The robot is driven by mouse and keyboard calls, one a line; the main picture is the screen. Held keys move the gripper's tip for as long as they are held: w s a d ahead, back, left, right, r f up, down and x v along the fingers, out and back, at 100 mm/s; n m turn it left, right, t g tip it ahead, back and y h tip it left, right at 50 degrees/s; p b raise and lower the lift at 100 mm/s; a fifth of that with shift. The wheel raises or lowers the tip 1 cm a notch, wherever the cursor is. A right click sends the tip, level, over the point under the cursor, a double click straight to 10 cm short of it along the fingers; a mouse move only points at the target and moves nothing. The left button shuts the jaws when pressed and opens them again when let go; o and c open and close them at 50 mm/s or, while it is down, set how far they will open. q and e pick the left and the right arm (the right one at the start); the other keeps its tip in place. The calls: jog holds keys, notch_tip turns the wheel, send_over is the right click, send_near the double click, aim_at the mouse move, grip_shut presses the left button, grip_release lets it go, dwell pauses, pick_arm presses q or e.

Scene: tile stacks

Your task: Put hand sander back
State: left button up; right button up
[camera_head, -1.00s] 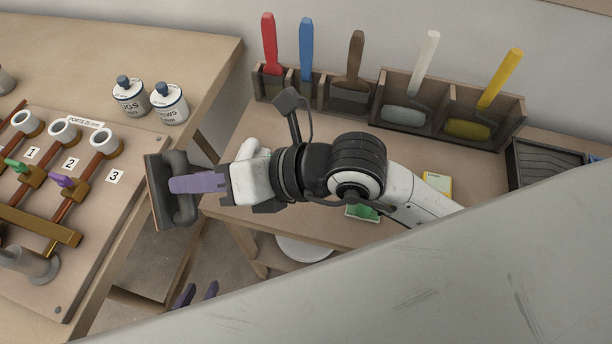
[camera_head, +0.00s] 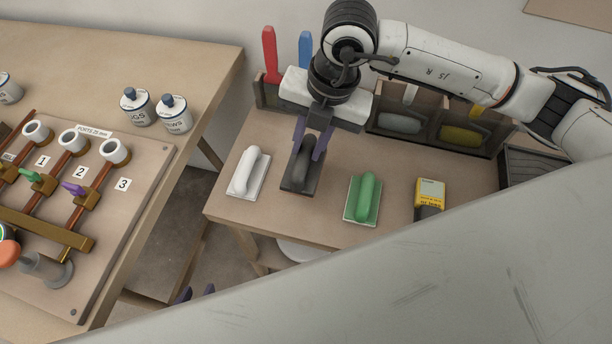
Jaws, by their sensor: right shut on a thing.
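The dark grey hand sander (camera_head: 301,178), a flat block with a handle on top, is upright between a white-handled tool and a green-handled tool on the small table. My right gripper (camera_head: 308,150) comes down from above, its purple fingers shut on the sander's handle. I cannot tell whether the sander touches the tabletop or is just above it.
The white-handled tool (camera_head: 248,174) is close left of the sander, and the green-handled tool (camera_head: 364,197) stands to the right. A yellow item (camera_head: 430,193) lies farther right. A wooden bin row (camera_head: 405,139) stands behind. The small table (camera_head: 238,207) has bare room in front.

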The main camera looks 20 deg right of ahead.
aim_at(311, 163)
notch_tip(311, 163, down, 8)
jog(key=shift+f, duration=0.15)
jog(key=o, duration=0.9)
jog(key=r, duration=0.4)
jog(key=s+d+r, duration=0.1)
jog(key=r, duration=0.3)
jog(key=d+r, duration=0.1)
jog(key=r, duration=0.2)
jog(key=shift+s+r, duration=0.2)
jog(key=shift+r, duration=0.2)
